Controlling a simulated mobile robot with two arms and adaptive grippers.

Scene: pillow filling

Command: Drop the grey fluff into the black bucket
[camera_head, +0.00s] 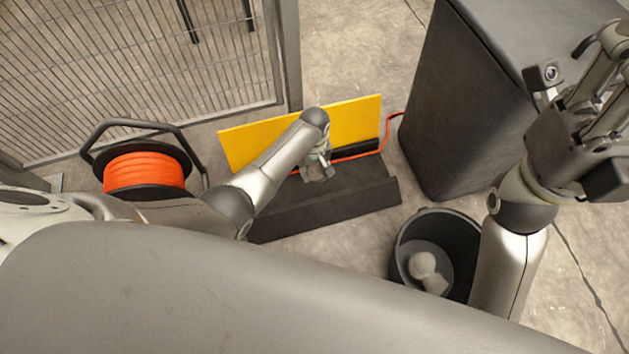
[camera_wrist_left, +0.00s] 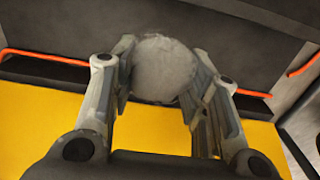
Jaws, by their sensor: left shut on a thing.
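My left gripper (camera_head: 318,172) reaches down over the dark trough beside the yellow panel. The left wrist view shows its two fingers (camera_wrist_left: 165,100) shut on a rounded lump of grey fluff (camera_wrist_left: 163,68). In the head view that lump is mostly hidden by the gripper. The black bucket (camera_head: 464,232) stands on the floor at lower right, away from the left gripper. Pale grey fluff lumps (camera_head: 424,267) lie inside it. My right gripper (camera_head: 606,85) is raised at the far right, above the floor; whether it is open or shut is unclear.
The dark trough (camera_head: 330,212) has a yellow panel (camera_head: 246,147) along its back and an orange cable (camera_head: 372,153). An orange cable reel (camera_head: 145,172) stands at left, before a wire mesh fence (camera_head: 140,75). A large dark cabinet (camera_head: 455,110) stands behind the bucket.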

